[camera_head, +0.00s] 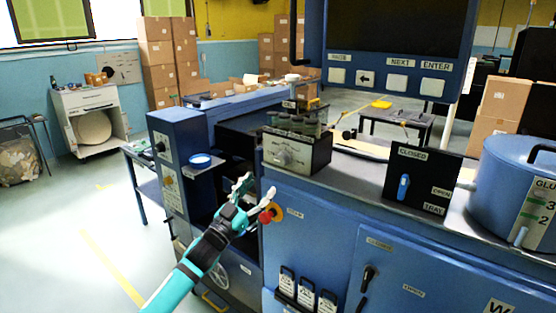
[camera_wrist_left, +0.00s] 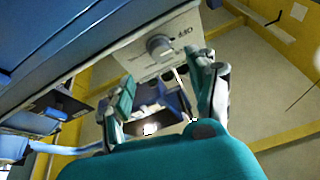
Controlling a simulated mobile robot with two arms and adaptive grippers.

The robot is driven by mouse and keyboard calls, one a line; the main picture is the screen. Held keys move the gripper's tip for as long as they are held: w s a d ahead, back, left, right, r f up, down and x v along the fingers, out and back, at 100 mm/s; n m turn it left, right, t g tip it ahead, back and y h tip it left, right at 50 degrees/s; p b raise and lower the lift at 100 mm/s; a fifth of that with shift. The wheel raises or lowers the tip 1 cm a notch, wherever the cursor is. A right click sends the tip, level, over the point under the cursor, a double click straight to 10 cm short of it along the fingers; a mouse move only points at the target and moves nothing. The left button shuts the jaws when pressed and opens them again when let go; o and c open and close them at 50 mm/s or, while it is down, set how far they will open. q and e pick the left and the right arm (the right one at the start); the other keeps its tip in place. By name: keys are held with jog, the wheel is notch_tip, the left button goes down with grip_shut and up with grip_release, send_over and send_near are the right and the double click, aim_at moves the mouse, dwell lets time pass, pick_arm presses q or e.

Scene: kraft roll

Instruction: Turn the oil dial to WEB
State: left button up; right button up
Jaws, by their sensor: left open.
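The likely oil dial (camera_head: 284,157) is a round grey knob on the pale front plate of a dark box, standing on the blue machine's top. The lettering around it is too small to read in the head view. In the left wrist view the knob (camera_wrist_left: 159,47) shows ahead, between and beyond the fingertips, with part of its lettering visible. My left gripper (camera_head: 256,190) is open and empty, below and left of the knob in the head view and apart from it. It also shows open in the left wrist view (camera_wrist_left: 166,72). My right gripper is not in view.
A red button (camera_head: 265,217) on a yellow base is close by my left gripper. A panel with a blue lever (camera_head: 404,186) and a blue pot (camera_head: 515,190) are to the right. A blue post (camera_head: 180,165) stands left.

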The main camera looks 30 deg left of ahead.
aim_at(280, 163)
pick_arm(q)
jog(key=p+x, duration=0.2)
jog(key=x, duration=0.7)
jog(key=shift+w+r+p, duration=0.1)
jog(key=shift+w+p, duration=0.25)
jog(key=shift+c, duration=0.2)
jog(key=c, duration=1.1)
